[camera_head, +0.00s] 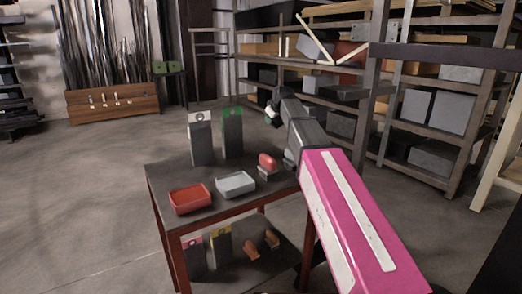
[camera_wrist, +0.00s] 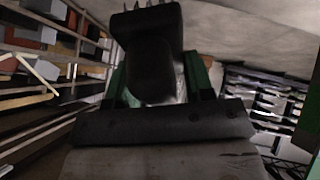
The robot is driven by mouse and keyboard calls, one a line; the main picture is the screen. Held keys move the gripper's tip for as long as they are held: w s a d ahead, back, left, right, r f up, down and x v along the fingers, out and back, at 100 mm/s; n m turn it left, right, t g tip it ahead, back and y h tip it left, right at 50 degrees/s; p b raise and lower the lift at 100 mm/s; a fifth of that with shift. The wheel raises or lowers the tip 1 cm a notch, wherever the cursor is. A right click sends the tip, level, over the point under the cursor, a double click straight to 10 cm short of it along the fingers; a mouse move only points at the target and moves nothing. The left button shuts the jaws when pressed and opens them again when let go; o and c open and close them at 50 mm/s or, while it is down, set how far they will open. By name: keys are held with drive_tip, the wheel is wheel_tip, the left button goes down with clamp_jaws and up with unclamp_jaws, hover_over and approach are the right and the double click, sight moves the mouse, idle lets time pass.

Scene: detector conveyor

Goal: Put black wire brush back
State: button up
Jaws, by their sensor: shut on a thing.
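The black wire brush (camera_wrist: 152,45) fills the upper middle of the wrist view, with a dark body and thin prongs or bristles at the top edge. My gripper (camera_wrist: 158,84) is shut on it, with dark green finger parts on either side. In the head view my gripper (camera_head: 272,113) is at the end of my arm, above and behind the right part of the table (camera_head: 160,177). There the brush is too small and too hidden by the gripper to make out.
The table holds a red tray (camera_head: 190,199), a grey tray (camera_head: 236,185), a red-topped object (camera_head: 267,161), a white-topped grey box (camera_head: 202,142) and a green-topped box (camera_head: 232,135). Its lower shelf holds more boxes and orange objects. Loaded shelving (camera_head: 432,122) stands behind right. Floor at left is clear.

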drive_tip(key=s+a+m+g, duration=0.2)
drive_tip(key=a+m+g, duration=0.1)
drive_tip(key=a+g, duration=0.25)
drive_tip(key=shift+t, duration=0.55)
wheel_tip(320, 180, down, 10)
drive_tip(key=shift+w+a+r, duration=0.1)
drive_tip(key=shift+a+r, duration=0.05)
drive_tip(key=shift+r, duration=0.05)
drive_tip(key=o, duration=0.9)
drive_tip(key=shift+h, duration=0.3)
drive_tip(key=shift+c, duration=0.2)
drive_tip(key=v, duration=1.2)
